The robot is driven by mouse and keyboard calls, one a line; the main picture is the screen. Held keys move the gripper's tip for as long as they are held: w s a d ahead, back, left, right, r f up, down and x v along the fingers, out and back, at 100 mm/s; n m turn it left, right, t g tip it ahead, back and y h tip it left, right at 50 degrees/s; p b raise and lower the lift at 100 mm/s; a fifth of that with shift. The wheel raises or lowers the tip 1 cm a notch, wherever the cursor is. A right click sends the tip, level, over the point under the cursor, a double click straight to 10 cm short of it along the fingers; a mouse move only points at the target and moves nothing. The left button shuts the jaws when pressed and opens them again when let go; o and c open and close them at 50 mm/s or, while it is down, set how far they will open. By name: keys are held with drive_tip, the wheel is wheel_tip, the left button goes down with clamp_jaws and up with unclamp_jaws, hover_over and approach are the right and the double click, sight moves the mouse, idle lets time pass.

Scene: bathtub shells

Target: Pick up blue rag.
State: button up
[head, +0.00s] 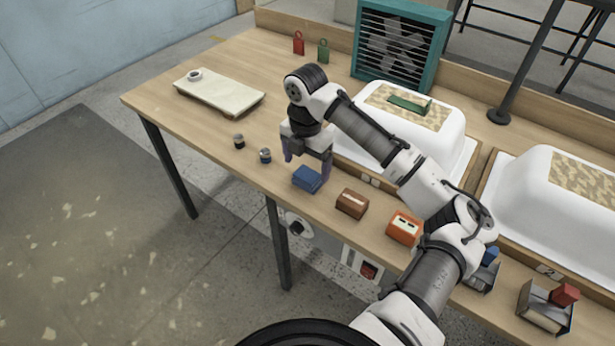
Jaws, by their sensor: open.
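The blue rag (306,181) looks like a small folded block. It lies on the wooden table near its front edge. My gripper (307,167) points down with its two purple-tipped fingers apart and nothing visible between them. It is just above or behind the rag in the head view, and the right fingertip appears beside the rag's upper right corner. I cannot tell the exact height or whether they touch.
Two small dark jars (265,156) stand left. White tub shells (453,137) and a teal fan (399,45) are behind. A pale slab (222,96) lies far left.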

sight(308, 174)
drive_tip(key=shift+w+d+f+p, duration=0.15)
drive_tip(key=shift+f+p, duration=0.3)
drive_tip(key=shift+f, duration=0.9)
drive_tip(key=shift+w+f+p, duration=0.15)
drive_tip(key=shift+f+p, duration=0.3)
drive_tip(key=shift+f, duration=0.85)
drive_tip(key=c, duration=1.1)
drive_tip(key=shift+o, duration=0.2)
drive_tip(key=shift+r, duration=0.15)
wheel_tip(308, 174, up, 20)
drive_tip(key=b, duration=0.2)
drive_tip(key=shift+b, duration=0.3)
